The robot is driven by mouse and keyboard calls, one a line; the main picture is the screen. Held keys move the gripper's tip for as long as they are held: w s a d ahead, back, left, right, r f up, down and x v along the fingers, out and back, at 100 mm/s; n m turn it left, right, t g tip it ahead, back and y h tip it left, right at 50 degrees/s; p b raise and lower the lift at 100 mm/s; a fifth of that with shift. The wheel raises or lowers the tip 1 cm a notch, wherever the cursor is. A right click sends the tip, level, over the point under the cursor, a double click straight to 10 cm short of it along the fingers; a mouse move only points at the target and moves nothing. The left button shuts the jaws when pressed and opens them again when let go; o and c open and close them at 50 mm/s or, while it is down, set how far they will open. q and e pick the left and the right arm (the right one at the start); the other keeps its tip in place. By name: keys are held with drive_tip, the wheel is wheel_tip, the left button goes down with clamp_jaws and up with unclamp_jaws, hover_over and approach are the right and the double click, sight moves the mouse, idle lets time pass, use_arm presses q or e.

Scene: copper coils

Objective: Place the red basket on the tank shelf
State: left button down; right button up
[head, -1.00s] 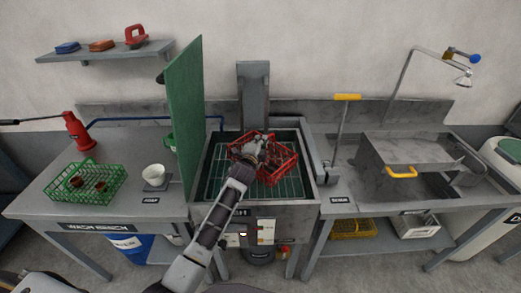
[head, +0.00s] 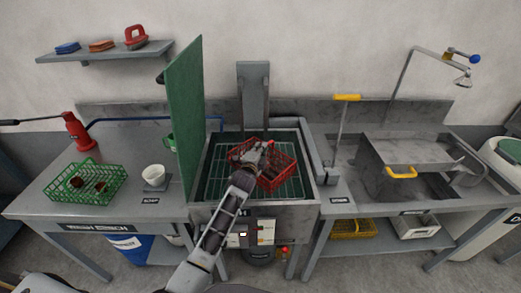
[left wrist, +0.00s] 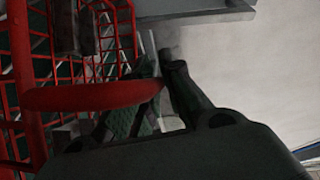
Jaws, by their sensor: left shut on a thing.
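The red basket (head: 284,177) is a wire basket over the open tank (head: 208,190) in the middle of the head view. The tank shelf (head: 218,178) is a wire rack inside the green-walled tank, partly hidden by the basket and my arm. My left gripper (head: 264,150) is at the basket's top and shut on its red handle. In the left wrist view, the handle (left wrist: 95,96) runs to my left gripper's fingers (left wrist: 160,85), with red basket wires (left wrist: 20,70) at the left. I cannot tell whether the basket touches the shelf. My right gripper is not in view.
A green upright panel (head: 185,115) stands along the tank's left side. A grey column (head: 252,95) rises behind the tank. A yellow-handled lever (head: 346,98) stands to the right. A green basket (head: 85,184) with brown cups sits on the left bench.

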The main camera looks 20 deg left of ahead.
use_arm(q)
drive_tip(key=c, duration=2)
unclamp_jaws()
drive_tip(key=shift+f, duration=0.1)
drive_tip(key=o, duration=0.5)
drive_tip(key=shift+c, duration=0.2)
drive_tip(key=shift+s, duration=0.1)
drive_tip(key=s+r, duration=0.1)
drive_tip(key=s, duration=1)
drive_tip(key=shift+s+a+r, duration=0.15)
drive_tip(key=shift+s+r, duration=0.1)
drive_tip(key=shift+s, duration=0.15)
